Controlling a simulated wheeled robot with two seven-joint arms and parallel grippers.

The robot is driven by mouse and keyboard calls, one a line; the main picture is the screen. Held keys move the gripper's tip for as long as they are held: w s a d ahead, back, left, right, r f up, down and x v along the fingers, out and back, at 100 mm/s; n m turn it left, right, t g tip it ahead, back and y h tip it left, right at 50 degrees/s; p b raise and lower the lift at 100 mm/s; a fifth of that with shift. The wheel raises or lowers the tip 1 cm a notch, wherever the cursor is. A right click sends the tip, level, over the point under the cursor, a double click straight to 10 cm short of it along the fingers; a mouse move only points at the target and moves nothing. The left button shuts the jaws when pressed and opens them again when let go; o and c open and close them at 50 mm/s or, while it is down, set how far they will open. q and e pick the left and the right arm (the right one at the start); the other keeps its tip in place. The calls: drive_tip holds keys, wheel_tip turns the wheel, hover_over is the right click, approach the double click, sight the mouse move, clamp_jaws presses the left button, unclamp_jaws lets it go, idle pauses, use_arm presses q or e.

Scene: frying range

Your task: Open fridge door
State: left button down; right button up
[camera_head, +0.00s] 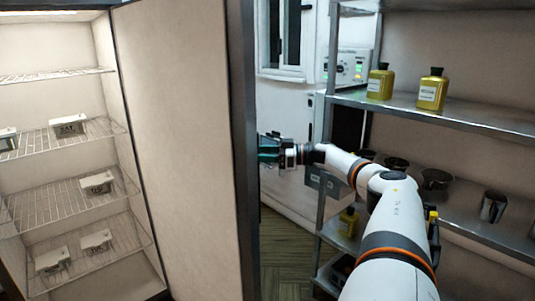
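The fridge (105,40) is on the left, with its lit interior and wire shelves exposed. A tall pale panel with a dark edge, which looks like the fridge door (180,150), stands open to the right of the interior. My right arm reaches in from the lower right. Its gripper (268,149) is at the far side of the door's dark right edge, at about mid-height. The fingertips are partly hidden by that edge, so I cannot tell whether they are open or touch the door. The door handle is not visible. My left gripper is out of view.
White labelled boxes (97,181) sit on the fridge shelves. A metal rack (480,118) on the right holds yellow-green bottles (432,90) and dark cups (436,180), close to my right arm. Wooden floor (285,245) shows between door and rack.

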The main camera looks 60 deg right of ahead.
drive_tip(key=shift+d+r, duration=0.2)
drive_tip(key=shift+r, duration=0.05)
idle(0.3)
drive_tip(key=b+v, duration=0.3)
drive_tip(key=v, duration=0.9)
drive_tip(key=shift+f, duration=0.3)
drive_tip(key=shift+s, duration=0.1)
